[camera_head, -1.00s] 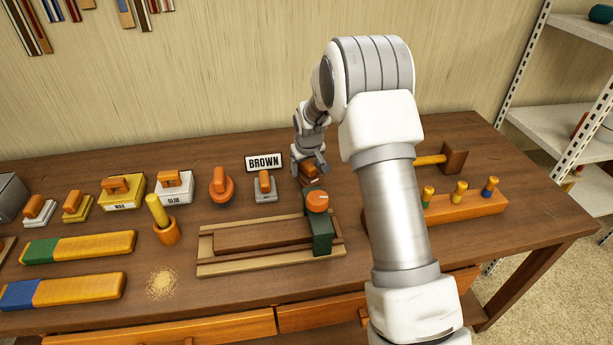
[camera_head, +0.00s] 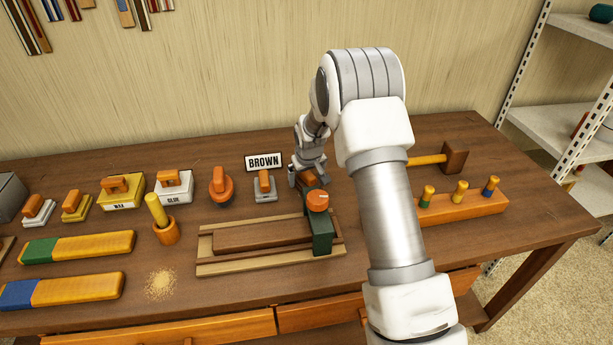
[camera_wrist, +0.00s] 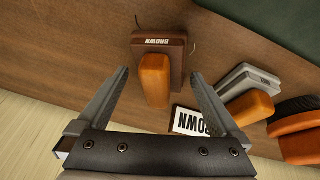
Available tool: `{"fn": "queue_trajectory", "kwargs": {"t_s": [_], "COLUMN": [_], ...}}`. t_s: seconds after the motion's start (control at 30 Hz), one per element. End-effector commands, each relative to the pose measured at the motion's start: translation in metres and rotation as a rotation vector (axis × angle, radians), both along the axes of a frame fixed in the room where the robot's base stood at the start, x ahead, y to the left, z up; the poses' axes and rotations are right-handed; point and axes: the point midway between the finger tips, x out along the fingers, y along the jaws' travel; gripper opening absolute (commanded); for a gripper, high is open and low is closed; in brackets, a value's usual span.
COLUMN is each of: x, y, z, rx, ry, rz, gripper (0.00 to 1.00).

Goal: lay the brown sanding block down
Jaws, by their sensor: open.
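The brown sanding block (camera_wrist: 174,48) has an orange handle (camera_wrist: 155,82) and a label reading BROWN. In the wrist view it appears to rest on the bench top, handle toward the camera. My gripper (camera_wrist: 160,76) is open, with one finger on each side of the handle and visible gaps. In the head view my gripper (camera_head: 310,181) is over the block, just behind the green end of the wooden vise, and largely hides it. The white BROWN sign (camera_head: 264,162) stands to the left of the gripper.
A grey block with an orange handle (camera_head: 265,187) and a round orange-handled tool (camera_head: 221,186) stand to the left. The vise (camera_head: 322,232) is close in front. A mallet (camera_head: 453,158) and a peg rack (camera_head: 465,205) are at the right.

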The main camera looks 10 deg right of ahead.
Motion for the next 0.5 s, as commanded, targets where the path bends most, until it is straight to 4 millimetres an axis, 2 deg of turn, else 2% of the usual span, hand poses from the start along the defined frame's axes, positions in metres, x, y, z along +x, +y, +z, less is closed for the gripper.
{"fn": "queue_trajectory", "kwargs": {"t_s": [0.17, 0.5], "x": [-0.003, -0.029], "y": [0.000, 0.003], "z": [0.012, 0.073], "rx": [0.000, 0.001], "ry": [-0.002, -0.003], "rz": [0.000, 0.000], "gripper": [1.00, 1.00]}}
